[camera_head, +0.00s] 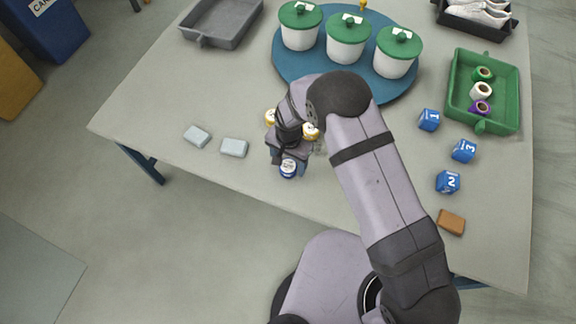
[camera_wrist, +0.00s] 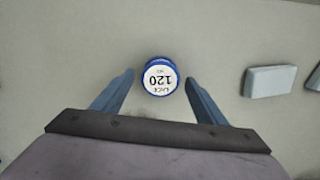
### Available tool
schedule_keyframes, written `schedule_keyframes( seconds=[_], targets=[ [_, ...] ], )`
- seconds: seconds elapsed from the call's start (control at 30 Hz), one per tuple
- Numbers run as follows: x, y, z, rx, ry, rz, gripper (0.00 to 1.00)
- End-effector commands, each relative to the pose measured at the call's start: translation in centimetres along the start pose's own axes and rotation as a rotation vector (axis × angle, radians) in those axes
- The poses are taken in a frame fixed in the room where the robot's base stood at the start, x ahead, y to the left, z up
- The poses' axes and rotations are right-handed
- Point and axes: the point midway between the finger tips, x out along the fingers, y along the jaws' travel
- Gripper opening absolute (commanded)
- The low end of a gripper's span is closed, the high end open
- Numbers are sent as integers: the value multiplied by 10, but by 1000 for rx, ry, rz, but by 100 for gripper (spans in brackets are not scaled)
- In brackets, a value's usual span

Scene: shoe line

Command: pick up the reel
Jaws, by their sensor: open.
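A small blue reel (camera_head: 288,168) with a white round label stands near the table's front edge. In the wrist view the reel (camera_wrist: 160,76) shows from above, its label reading "120" upside down. My gripper (camera_head: 287,161) is over this reel, pointing down. In the wrist view the open fingers (camera_wrist: 160,80) lie on either side of it, with a gap at left and at right. I cannot tell how far the fingertips are above the table. Two yellow-rimmed reels (camera_head: 270,117) (camera_head: 311,132) are close behind the gripper, partly hidden by my arm.
Two pale blocks (camera_head: 234,147) (camera_head: 197,136) lie left of the gripper. A blue turntable (camera_head: 283,72) holds white pots with green lids. Blue numbered cubes (camera_head: 447,182), a brown block (camera_head: 451,222) and a green tray (camera_head: 511,100) of small spools are at right. Grey tray (camera_head: 222,42) at back left.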

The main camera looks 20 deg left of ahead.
Motion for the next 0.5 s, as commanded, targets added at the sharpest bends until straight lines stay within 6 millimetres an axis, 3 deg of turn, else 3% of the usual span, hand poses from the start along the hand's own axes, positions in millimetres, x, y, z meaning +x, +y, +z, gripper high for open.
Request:
schedule_keyframes(
  seconds=[0.33,0.5],
  targets=[
    [6,0,0,0,1,-1,66],
    [6,0,0,0,1,-1,28]
  ],
)
